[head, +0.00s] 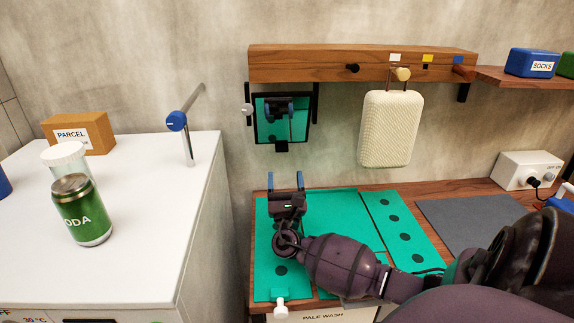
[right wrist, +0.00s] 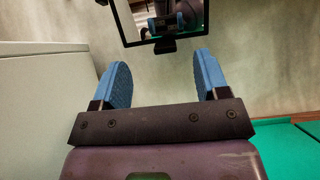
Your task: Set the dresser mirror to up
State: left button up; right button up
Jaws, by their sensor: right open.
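The dresser mirror (head: 282,119) is a black-framed square mirror hung on the wall below the left end of the wooden rail. Its glass reflects the green mat and my gripper. A black tab sticks out at its lower edge and a pale knob is at its upper left. In the right wrist view the mirror's lower part (right wrist: 165,18) shows at the top, with the tab beyond the fingers. My right gripper (head: 286,181) is open and empty, with blue fingers pointing at the wall, below and in front of the mirror, apart from it. My left gripper is out of view.
A cream case (head: 391,130) hangs from the rail (head: 350,64) right of the mirror. A white cabinet (head: 130,215) at left carries a green soda can (head: 80,210), a jar, a parcel box (head: 80,133) and a blue-knobbed lever (head: 177,121). A green mat (head: 335,208) lies on the dresser top.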

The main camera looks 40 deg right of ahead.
jog(key=shift+s+a+p, duration=0.35)
jog(key=shift+s+a, duration=0.8)
jog(key=shift+s, duration=0.2)
